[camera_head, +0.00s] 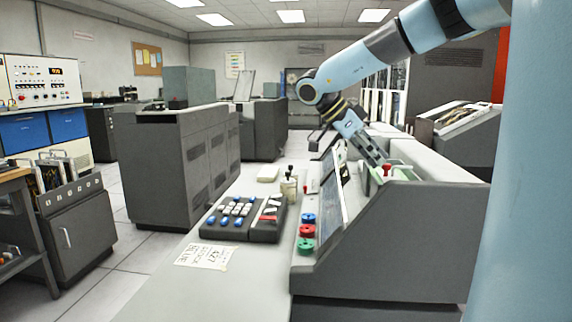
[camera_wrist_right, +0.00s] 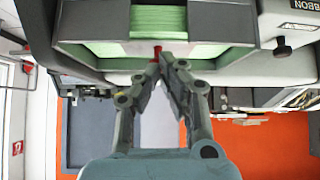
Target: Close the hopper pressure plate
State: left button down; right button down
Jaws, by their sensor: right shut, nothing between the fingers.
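The hopper holds green-edged cards (camera_wrist_right: 105,49), seen at the top of the right wrist view. A grey plate (camera_wrist_right: 140,48) lies against the cards, with a red knob (camera_wrist_right: 157,52) at its middle. In the head view the red knob (camera_head: 387,168) stands above the hopper on the grey machine, beside the green cards (camera_head: 405,174). My right gripper (camera_head: 383,163) reaches down to the knob from the upper left. In the wrist view its fingertips (camera_wrist_right: 164,63) are together just below the knob and hold nothing. Whether they touch the knob cannot be told. My left gripper is not in view.
The grey machine housing (camera_head: 400,250) rises at the right, with a sloped panel in front. Grey cabinets (camera_head: 170,170) stand at the left.

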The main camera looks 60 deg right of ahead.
jog(key=shift+w+r, duration=0.1)
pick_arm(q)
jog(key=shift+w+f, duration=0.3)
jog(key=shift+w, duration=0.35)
pick_arm(e)
jog(key=v, duration=1.1)
jog(key=shift+w+a+r, duration=0.2)
jog(key=shift+w+a, duration=0.05)
jog(key=shift+w, duration=0.05)
